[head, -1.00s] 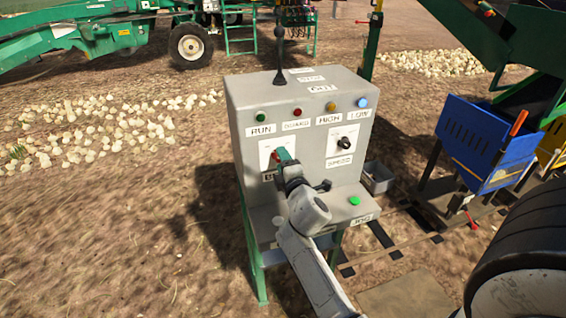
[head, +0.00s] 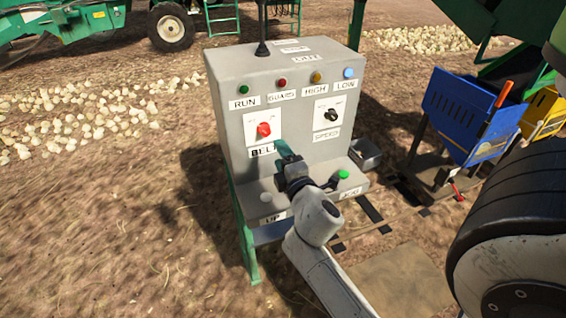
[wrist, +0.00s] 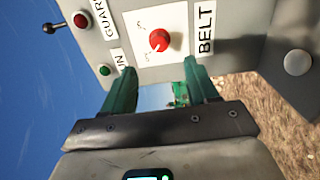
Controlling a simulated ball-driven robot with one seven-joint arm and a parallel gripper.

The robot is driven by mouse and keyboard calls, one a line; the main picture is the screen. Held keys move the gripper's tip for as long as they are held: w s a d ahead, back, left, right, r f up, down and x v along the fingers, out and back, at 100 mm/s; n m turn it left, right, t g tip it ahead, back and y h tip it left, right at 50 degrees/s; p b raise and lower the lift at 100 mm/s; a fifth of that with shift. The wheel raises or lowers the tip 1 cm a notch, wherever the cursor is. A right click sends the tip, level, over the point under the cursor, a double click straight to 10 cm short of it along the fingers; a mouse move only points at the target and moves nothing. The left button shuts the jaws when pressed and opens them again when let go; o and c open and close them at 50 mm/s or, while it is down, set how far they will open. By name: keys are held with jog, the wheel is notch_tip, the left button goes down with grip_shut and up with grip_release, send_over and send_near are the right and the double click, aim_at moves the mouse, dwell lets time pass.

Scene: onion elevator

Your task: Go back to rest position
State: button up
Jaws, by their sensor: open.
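My gripper (head: 281,150) is in front of the grey control box (head: 225,130), just below and to the right of the red BELT knob (head: 264,129). In the wrist view my gripper (wrist: 160,80) shows two green fingers spread apart with nothing between them. The red knob (wrist: 159,40) is beyond the fingertips there, clear of them. The black SPEED knob (head: 331,115) is to the right on the same panel.
A green JOG button (head: 343,174) and a pale UP button (head: 266,197) are on the box's lower ledge. A small grey bin (head: 365,154) is behind at right. Open soil lies left.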

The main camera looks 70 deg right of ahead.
jog(key=shift+s+a, duration=0.25)
jog(key=shift+a, duration=0.1)
dwell(0.4)
jog(key=s+a+f+m+g+y, duration=0.2)
jog(key=a+f+m+g+y, duration=0.5)
jog(key=a+f, duration=0.65)
jog(key=s+a+f+g+y, duration=0.1)
jog(key=s+a+f+y, duration=0.2)
jog(key=a, duration=0.3)
jog(key=s+a+f+m+g+y, duration=0.1)
jog(key=s+a+f+g+y, duration=0.1)
jog(key=a, duration=0.5)
jog(key=s+f+y, duration=0.1)
jog(key=s, duration=0.1)
jog(key=shift+s+a+m+g+y, duration=0.25)
jog(key=shift+s+m+g+y, duration=0.05)
jog(key=shift+s, duration=0.1)
